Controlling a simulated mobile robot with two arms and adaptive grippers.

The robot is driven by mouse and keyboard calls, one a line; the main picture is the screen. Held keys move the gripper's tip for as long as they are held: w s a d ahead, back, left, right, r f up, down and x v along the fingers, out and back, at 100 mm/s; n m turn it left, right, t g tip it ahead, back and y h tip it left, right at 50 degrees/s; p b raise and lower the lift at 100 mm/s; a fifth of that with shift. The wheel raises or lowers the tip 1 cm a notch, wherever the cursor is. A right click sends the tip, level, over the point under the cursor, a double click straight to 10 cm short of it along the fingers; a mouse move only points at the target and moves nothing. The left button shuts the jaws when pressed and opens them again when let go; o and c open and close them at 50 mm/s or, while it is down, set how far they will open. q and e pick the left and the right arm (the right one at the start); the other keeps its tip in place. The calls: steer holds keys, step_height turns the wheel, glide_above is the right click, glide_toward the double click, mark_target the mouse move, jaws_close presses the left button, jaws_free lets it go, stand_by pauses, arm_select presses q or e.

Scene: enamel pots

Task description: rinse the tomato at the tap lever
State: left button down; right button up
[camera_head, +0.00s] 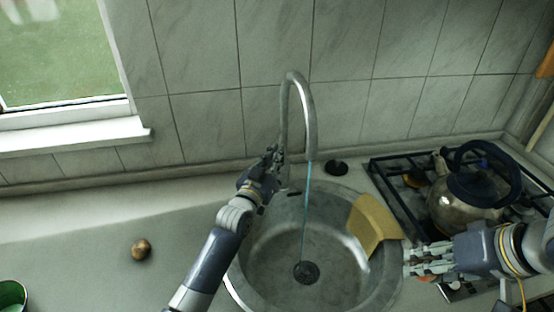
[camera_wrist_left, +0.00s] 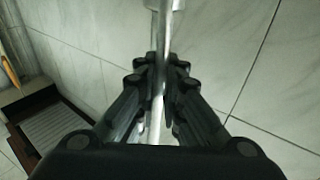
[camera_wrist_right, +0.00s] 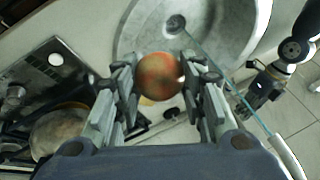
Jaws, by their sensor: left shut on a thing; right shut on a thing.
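The silver tap (camera_head: 293,80) arches over the round metal sink (camera_head: 275,250), and a thin blue stream of water (camera_head: 306,205) falls from its spout toward the drain. My left gripper (camera_head: 275,160) is at the tap's base, and in the left wrist view its fingers (camera_wrist_left: 159,85) are shut on a slim bright metal bar, the tap lever. My right gripper (camera_head: 415,262) is beside the sink's right rim. In the right wrist view its fingers (camera_wrist_right: 160,80) are shut on the red-orange tomato (camera_wrist_right: 158,77), apart from the water. The tomato is mostly hidden in the head view.
A yellow cloth or sponge (camera_head: 373,222) lies over the sink's right edge. A kettle (camera_head: 462,198) stands on the gas hob at the right. A brown round item (camera_head: 141,249) lies on the left counter, and a green pot (camera_head: 11,297) is at lower left. The counter between is clear.

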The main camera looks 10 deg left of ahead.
arm_select(q)
steer(key=shift+s+f, duration=0.15)
arm_select(e)
steer(key=shift+f, duration=0.4)
arm_select(q)
steer(key=c, duration=1.8)
jaws_free()
arm_select(e)
steer(key=shift+r, duration=0.1)
arm_select(q)
steer(key=shift+o, duration=0.4)
steer(key=shift+s, duration=0.15)
steer(key=shift+s+a, duration=0.1)
steer(key=shift+s, duration=0.25)
steer(key=v, duration=1.1)
steer(key=shift+f, duration=0.15)
